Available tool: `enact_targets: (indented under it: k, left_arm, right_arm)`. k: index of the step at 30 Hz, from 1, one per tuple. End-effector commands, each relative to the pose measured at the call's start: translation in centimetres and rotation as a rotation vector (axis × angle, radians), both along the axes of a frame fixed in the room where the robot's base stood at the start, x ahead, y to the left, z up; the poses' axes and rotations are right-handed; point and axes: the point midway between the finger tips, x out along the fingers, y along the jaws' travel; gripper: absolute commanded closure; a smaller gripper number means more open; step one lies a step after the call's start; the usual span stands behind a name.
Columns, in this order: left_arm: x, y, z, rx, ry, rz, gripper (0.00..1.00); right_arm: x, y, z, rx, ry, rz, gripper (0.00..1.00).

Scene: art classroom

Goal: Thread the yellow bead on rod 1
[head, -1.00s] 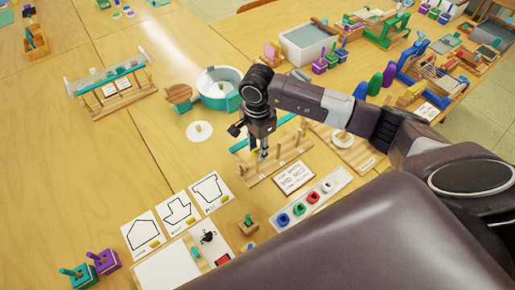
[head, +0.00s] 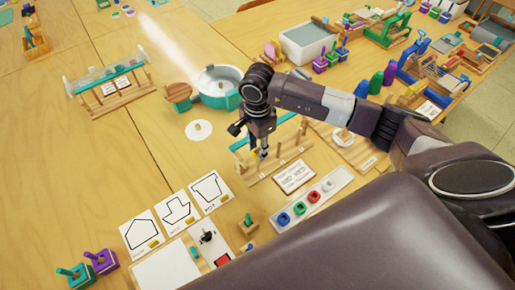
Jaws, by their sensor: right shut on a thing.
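My right gripper (head: 262,154) points down over the wooden rod stand (head: 270,173) and is shut on the small yellow bead (head: 257,155). The bead shows only as a bit of yellow at the fingertips, among the stand's left rods. The gripper hides part of the stand, so I cannot tell whether the bead is around a rod or beside it, nor which rod is rod 1. My left gripper is not in view.
A white tray (head: 348,176) with blue, green, red and white beads lies in front of the stand. A printed card (head: 295,177) lies between them. A teal-and-white round pot (head: 219,86) stands behind.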

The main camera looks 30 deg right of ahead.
Motion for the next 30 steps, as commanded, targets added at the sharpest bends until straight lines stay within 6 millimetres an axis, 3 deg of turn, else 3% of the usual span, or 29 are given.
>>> enact_targets:
  k: [30]
  left_arm:
    - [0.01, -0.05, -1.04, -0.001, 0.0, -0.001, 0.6]
  right_arm:
    - [-0.01, 0.01, -0.61, 0.0, 0.0, 0.0, 0.85]
